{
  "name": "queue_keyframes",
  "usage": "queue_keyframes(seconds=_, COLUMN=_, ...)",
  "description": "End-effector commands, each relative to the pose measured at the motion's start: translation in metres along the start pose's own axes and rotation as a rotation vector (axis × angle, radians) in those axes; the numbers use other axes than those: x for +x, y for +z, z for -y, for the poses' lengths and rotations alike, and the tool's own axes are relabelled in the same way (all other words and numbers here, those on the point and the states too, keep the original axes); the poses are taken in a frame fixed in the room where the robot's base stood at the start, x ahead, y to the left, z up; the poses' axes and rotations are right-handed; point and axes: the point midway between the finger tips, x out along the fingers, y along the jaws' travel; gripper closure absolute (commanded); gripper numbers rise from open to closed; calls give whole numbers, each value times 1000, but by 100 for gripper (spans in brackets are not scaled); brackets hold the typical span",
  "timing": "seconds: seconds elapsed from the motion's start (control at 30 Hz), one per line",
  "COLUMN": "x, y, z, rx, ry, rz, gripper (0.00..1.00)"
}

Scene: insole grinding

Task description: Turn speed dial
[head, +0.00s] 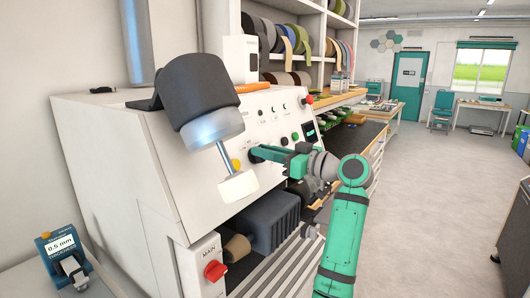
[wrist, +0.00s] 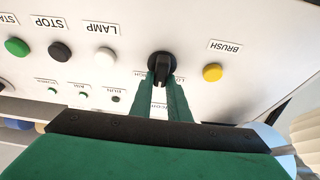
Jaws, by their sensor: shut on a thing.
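The speed dial (wrist: 161,67) is a round black knob with a raised grip on the white panel in the wrist view. It sits between the LAMP button and the BRUSH button. My gripper (wrist: 163,88) has its two green fingers closed on the dial, one on each side. In the head view my gripper (head: 256,155) reaches from the right to the front panel of the white grinding machine (head: 110,150). The fingers cover most of the dial there. The printing around the dial is partly hidden by the fingers.
The yellow BRUSH button (wrist: 212,72) and white LAMP button (wrist: 105,59) flank the dial. The black STOP button (wrist: 60,51) is farther left. A red MAIN switch (head: 215,271) is below.

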Motion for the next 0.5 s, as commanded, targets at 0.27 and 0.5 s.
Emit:
queue_keyframes(seconds=0.27, x=0, y=1, z=0, rx=83, ry=32, rz=2, gripper=100)
queue_keyframes(seconds=0.5, x=-1, y=1, z=-2, rx=252, ry=99, rz=2, gripper=100)
